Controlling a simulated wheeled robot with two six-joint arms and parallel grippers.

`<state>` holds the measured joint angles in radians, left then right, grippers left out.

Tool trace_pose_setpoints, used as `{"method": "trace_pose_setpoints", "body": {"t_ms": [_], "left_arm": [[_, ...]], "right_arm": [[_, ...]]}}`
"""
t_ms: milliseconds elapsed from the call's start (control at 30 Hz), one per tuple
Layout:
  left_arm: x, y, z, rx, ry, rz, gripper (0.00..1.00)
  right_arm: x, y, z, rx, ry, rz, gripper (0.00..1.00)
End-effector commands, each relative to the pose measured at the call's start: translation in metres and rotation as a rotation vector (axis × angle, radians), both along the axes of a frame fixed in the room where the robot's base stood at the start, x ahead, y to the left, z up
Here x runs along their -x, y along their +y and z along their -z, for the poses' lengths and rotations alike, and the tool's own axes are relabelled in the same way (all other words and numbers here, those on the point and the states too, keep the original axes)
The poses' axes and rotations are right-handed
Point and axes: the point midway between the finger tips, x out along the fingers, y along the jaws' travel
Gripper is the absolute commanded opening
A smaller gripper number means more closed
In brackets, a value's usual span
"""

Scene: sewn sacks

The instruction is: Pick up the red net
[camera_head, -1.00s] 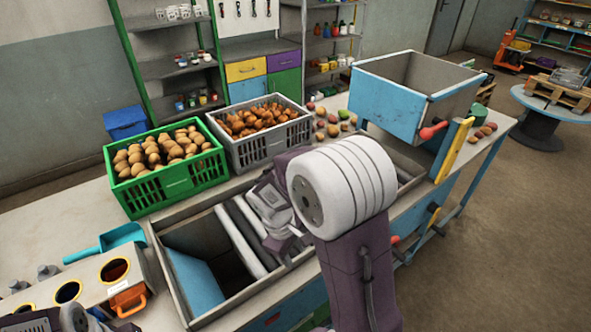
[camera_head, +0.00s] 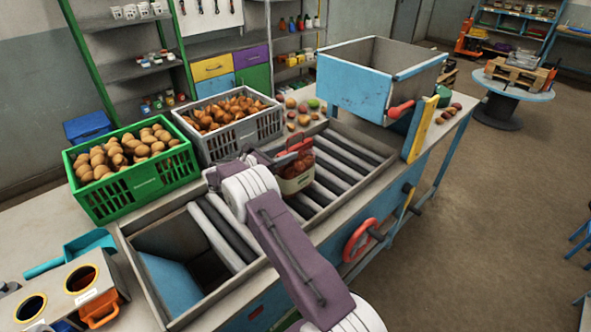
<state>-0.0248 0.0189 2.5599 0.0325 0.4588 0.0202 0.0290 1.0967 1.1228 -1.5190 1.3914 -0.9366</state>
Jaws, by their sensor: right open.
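The red net (camera_head: 299,163) is a small mesh bag with reddish contents and a pale band low on it. It rests on the rollers of the grey conveyor trough (camera_head: 335,185), near its back side. My right gripper (camera_head: 271,160) is at the left side of the net, close to it and partly hidden by my own wrist. It is open; whether a finger touches the net cannot be told. My left gripper is not in view.
A green crate (camera_head: 120,205) of brown potatoes and a grey crate (camera_head: 240,138) of orange-brown produce stand behind the trough at the left. A blue hopper (camera_head: 352,92) rises at the right end. Loose produce lies behind the rollers.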

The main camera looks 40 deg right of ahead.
Motion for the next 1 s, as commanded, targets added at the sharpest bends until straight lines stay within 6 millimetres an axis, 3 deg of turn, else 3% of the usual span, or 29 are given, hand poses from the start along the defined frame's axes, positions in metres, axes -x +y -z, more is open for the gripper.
{"method": "trace_pose_setpoints", "body": {"t_ms": [300, 567, 600, 733, 767, 1000], "left_arm": [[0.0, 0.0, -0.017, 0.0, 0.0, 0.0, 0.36], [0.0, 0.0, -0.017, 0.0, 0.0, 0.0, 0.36], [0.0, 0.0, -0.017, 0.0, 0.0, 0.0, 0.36], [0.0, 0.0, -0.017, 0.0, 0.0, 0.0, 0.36], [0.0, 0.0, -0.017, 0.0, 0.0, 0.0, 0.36], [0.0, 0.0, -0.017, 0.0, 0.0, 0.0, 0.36]], "right_arm": [[-0.003, -0.044, 0.007, 0.0, -0.001, 0.0, 0.44], [-0.004, -0.051, 0.011, -0.001, -0.001, -0.002, 0.44], [-0.005, -0.05, 0.011, -0.001, -0.001, -0.002, 0.41], [-0.005, -0.05, 0.011, -0.001, -0.001, -0.002, 0.05], [-0.005, -0.05, 0.011, -0.002, -0.001, -0.002, 0.0], [-0.004, -0.05, 0.012, -0.004, 0.0, -0.001, 0.0]]}}
